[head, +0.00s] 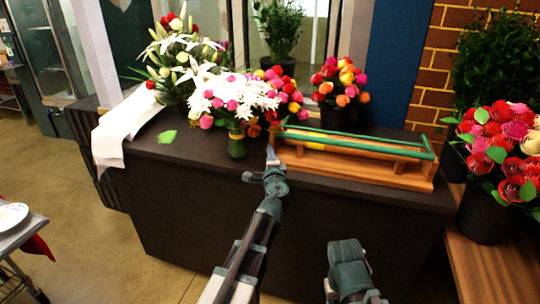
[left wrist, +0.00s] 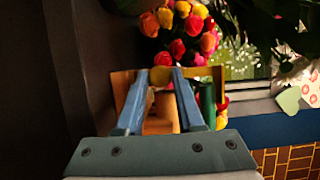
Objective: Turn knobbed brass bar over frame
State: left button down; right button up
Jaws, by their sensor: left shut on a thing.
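A wooden frame (head: 350,167) lies on the dark counter, with a long green bar (head: 350,143) along its top. My left gripper (head: 271,153) is at the left end of the frame. In the left wrist view its two blue fingers (left wrist: 161,82) close on a small yellow knob (left wrist: 160,76), which looks like the end of the brass bar. The rest of that bar is mostly hidden. The frame's wood (left wrist: 122,88) and a green rod (left wrist: 207,103) show beside the fingers. My right gripper's fingers do not show; only part of that arm is in the head view.
A small green vase (head: 237,146) of flowers stands just left of the left gripper. More bouquets stand behind, and a dark pot (head: 337,117) of roses is behind the frame. White paper (head: 125,125) covers the counter's left end. A red rose bucket (head: 487,215) stands at right.

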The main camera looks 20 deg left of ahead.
pick_arm(q)
jog(key=shift+s, duration=0.1)
jog(key=c, duration=0.5)
grip_release()
jog(key=shift+c, duration=0.2)
